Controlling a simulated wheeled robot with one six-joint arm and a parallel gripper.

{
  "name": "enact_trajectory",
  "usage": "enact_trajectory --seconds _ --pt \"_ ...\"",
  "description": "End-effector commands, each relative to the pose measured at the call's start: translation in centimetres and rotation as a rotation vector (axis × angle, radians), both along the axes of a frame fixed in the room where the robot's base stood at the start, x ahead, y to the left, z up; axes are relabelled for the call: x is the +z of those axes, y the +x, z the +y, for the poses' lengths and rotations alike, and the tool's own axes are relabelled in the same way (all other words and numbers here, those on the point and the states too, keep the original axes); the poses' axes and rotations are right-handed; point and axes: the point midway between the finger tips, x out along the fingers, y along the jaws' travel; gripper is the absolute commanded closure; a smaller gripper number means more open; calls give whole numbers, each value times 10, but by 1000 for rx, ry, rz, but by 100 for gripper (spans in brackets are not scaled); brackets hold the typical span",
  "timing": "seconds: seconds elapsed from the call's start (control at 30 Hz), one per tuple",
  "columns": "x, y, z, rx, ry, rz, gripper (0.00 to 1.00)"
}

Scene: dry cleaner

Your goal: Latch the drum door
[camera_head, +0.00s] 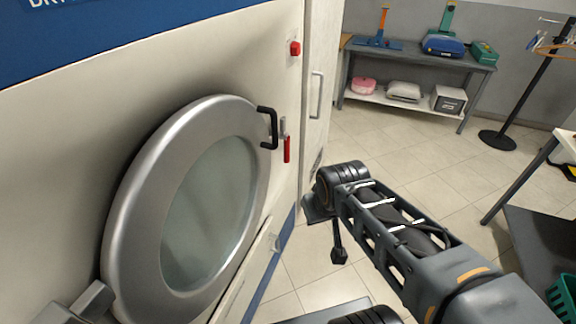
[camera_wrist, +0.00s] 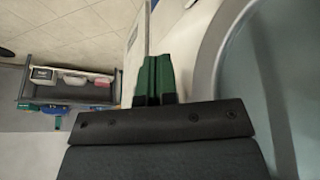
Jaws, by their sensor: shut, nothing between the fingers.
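The drum door (camera_head: 118,235) is a round silver ring with a glass window on the front of the cream machine. It looks closed or nearly closed; I cannot tell whether a gap remains. A black handle (camera_head: 274,127) is at its upper right edge. A red latch lever (camera_head: 287,149) hangs downward on a small metal mount just right of the handle. My gripper (camera_wrist: 155,77) has green fingers, shut and empty, in the wrist view. The door's silver ring (camera_wrist: 209,65) shows to the right of the fingers, apart from them. The fingers are not clearly visible in the head view.
A red button (camera_head: 295,48) is above the latch. A tall panel with a pale handle (camera_head: 316,95) stands to its right. A grey bench (camera_head: 420,58) with several items is at the back. A black rack stand (camera_head: 497,139) is at right.

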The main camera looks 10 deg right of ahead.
Motion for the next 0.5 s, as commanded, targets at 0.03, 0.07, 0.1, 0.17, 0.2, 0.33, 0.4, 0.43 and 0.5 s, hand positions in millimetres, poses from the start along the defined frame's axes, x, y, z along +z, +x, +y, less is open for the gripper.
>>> enact_trajectory --seconds 0.03,0.07,0.1,0.17,0.2,0.33,0.4,0.43,0.5 --pt "-15 12 -6 33 -39 -42 100" --pt "-21 20 -10 60 -72 -79 100" --pt "-29 34 -18 103 -124 -133 100" --pt "-41 57 -30 187 -220 -228 100" --pt "-48 72 -38 252 -294 -294 100" --pt "-67 118 -52 492 -540 -506 100" --pt "-75 136 -55 611 -662 -615 100" --pt "-78 143 -54 665 -713 -659 100" --pt "-85 155 -50 785 -820 -759 100"
